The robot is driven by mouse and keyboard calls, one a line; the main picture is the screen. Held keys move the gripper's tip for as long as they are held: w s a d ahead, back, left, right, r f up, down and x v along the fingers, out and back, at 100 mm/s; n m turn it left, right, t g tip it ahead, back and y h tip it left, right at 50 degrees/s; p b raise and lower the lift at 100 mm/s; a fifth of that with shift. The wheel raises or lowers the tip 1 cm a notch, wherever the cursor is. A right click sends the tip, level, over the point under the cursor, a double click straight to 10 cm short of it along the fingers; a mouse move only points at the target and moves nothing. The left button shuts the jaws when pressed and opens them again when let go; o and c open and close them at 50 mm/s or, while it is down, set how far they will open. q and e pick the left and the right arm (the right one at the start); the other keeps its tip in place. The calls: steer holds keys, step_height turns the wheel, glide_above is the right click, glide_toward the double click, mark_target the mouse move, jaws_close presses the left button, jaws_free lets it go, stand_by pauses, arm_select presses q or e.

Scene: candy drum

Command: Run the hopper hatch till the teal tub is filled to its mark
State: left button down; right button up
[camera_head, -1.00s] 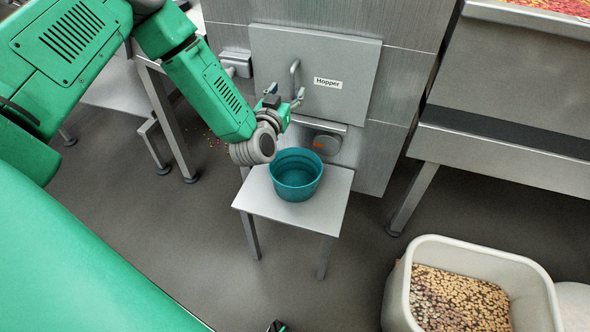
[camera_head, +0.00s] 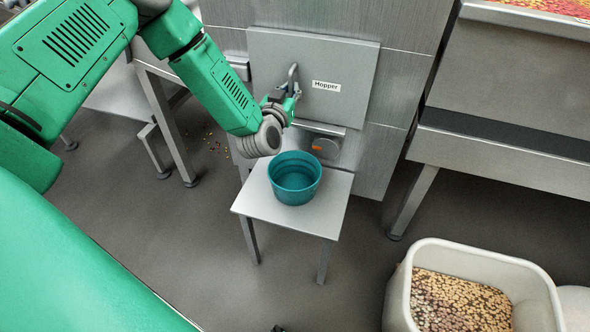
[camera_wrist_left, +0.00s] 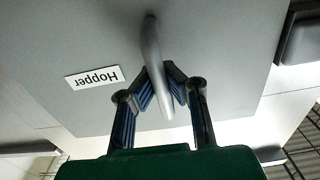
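The teal tub (camera_head: 295,178) stands upright on a small grey table below the hopper (camera_head: 312,75), a grey metal panel labelled "Hopper". I see no candy in the tub from here, and its fill mark cannot be made out. The hopper hatch has a bent metal handle (camera_wrist_left: 152,45). My left gripper (camera_head: 287,93) is at this handle. In the wrist view its two fingers (camera_wrist_left: 160,80) lie on either side of the handle and close in on it. My right gripper cannot be made out.
The small table (camera_head: 325,212) has bare room around the tub. An orange-marked round fitting (camera_head: 325,147) is on the hopper front behind the tub. A pale bin (camera_head: 545,295) of tan pieces stands at lower right. Spilled bits (camera_head: 214,142) lie on the floor at left.

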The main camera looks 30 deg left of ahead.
arm_select(q)
steer(key=shift+s+d+r+y, duration=0.1)
steer(key=shift+s+d+y, duration=0.2)
steer(key=shift+d, duration=0.05)
steer(key=s+d+n+g+y+p, duration=0.1)
steer(key=s+d+n+g+y, duration=0.3)
steer(key=s+d+n+y, duration=0.1)
steer(key=shift+s+d+n+y+p, duration=0.4)
steer(key=shift+s+d+y, duration=0.25)
steer(key=shift+s+y, duration=0.5)
steer(key=shift+a, duration=0.35)
steer(key=shift+d, duration=0.1)
stand_by(5.5)
